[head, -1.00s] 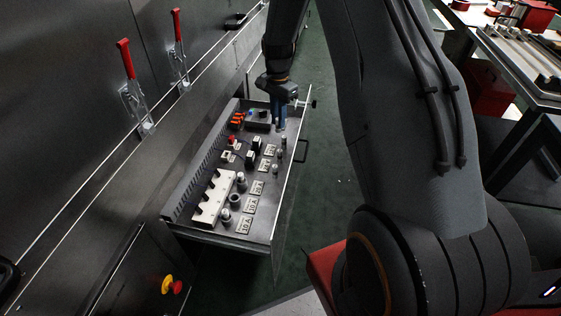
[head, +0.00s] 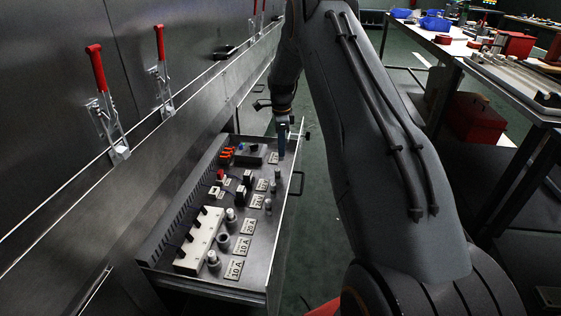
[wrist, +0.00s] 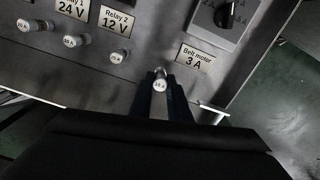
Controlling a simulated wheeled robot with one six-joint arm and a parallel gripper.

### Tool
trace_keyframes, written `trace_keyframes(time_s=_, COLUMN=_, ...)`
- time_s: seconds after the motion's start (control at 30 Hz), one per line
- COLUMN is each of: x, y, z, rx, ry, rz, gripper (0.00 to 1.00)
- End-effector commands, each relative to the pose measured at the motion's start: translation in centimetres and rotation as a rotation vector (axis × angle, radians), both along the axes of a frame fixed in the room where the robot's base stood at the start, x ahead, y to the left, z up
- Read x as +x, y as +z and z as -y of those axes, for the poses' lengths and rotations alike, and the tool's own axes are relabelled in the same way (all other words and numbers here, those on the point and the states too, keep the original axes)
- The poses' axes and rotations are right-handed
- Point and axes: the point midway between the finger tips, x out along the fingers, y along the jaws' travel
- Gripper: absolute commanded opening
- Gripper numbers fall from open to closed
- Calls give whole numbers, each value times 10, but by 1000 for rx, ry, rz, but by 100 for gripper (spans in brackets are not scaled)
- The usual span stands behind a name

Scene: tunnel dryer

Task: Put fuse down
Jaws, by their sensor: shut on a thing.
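My gripper (head: 282,143) is over the far right part of the open drawer (head: 255,283). In the wrist view its two dark fingers (wrist: 160,92) are shut on a small silver fuse (wrist: 160,84) whose white end has small print, perhaps 10 A. The fuse is just below a label (wrist: 195,57) reading "Belt motor 3 A". Whether the fuse touches the drawer floor cannot be told. Other fuses (wrist: 118,57) stand in a row to the left, by labels "Relay 2 12 V" (wrist: 116,20) and "24 V" (wrist: 72,9).
A grey box with a black dial (wrist: 228,14) stands beyond the belt motor label. Red-handled clamps (head: 97,68) stand on the left machine. A bench (head: 515,88) is at right.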

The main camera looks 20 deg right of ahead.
Motion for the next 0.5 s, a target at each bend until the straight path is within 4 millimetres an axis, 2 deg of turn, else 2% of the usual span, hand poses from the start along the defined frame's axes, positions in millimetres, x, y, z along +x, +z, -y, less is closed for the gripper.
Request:
trace_keyframes(time_s=0.33, x=0, y=-40, z=0, rx=0, ry=1, rz=-1, gripper=0)
trace_keyframes(time_s=0.5, x=1, y=-42, z=0, rx=-1, ry=1, rz=2, gripper=0)
